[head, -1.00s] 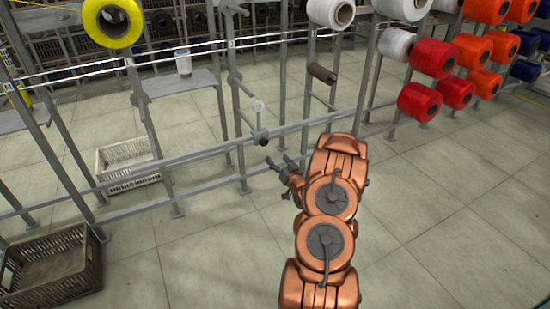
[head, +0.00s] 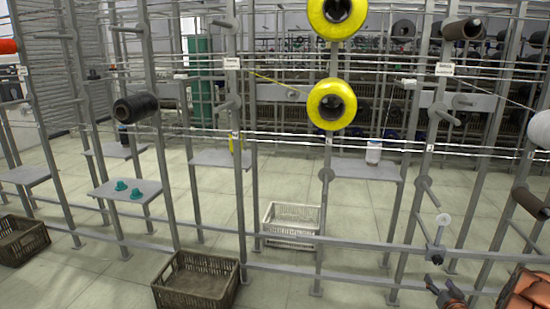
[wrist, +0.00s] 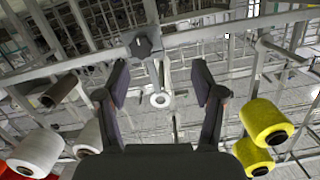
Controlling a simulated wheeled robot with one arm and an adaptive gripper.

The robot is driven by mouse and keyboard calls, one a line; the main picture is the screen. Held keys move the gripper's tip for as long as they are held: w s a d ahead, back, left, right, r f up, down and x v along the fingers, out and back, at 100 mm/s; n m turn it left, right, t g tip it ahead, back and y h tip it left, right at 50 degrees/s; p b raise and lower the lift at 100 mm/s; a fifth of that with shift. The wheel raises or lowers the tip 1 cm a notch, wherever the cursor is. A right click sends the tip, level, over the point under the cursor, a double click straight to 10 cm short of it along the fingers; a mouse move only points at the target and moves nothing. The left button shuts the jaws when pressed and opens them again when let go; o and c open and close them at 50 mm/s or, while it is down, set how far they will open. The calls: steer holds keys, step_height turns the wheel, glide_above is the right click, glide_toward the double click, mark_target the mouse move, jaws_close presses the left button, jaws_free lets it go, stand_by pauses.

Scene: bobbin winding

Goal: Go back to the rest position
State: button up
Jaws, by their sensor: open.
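My gripper (head: 437,287) shows at the lower right of the head view, low in front of the metal rack (head: 330,248). My copper-coloured arm is mostly cut off by the right edge there. In the wrist view my gripper (wrist: 161,82) has its two dark fingers spread wide with nothing held between them.
Two yellow spools (head: 325,106) hang on the rack, and a black spool (head: 137,107) hangs to the left. A white crate (head: 291,237) and a dark crate (head: 197,290) stand on the floor. A shelf (head: 120,192) holds small green pieces. Floor shows between the rack posts.

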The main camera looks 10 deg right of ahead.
steer(key=w+a+r+n+g+y, duration=0.15)
steer(key=a+r+g, duration=0.3)
steer(key=a, duration=0.55)
steer(key=s+a+r+n+g, duration=0.1)
steer(key=s+a+r+g, duration=0.15)
steer(key=a, duration=0.35)
steer(key=s+a+r+n+g, duration=0.1)
steer(key=s+a+r+g, duration=0.1)
steer(key=s+a, duration=0.3)
steer(key=s+a+r+n+g+y, duration=0.1)
steer(key=s+a+r+g, duration=0.2)
steer(key=s+a, duration=0.65)
steer(key=s+a+r+g+y, duration=0.1)
steer(key=s+a+r+g, duration=0.2)
steer(key=s+a, duration=0.7)
steer(key=s+a+r+n+g+y, duration=0.1)
steer(key=s+a+r+g+y, duration=0.3)
steer(key=s, duration=1)
step_height(320, 180, up, 20)
steer(key=t+h+p, duration=0.1)
steer(key=h+p, duration=0.1)
steer(key=p, duration=1.7)
steer(key=shift+s+a+t, duration=0.3)
steer(key=shift+a+t, duration=0.1)
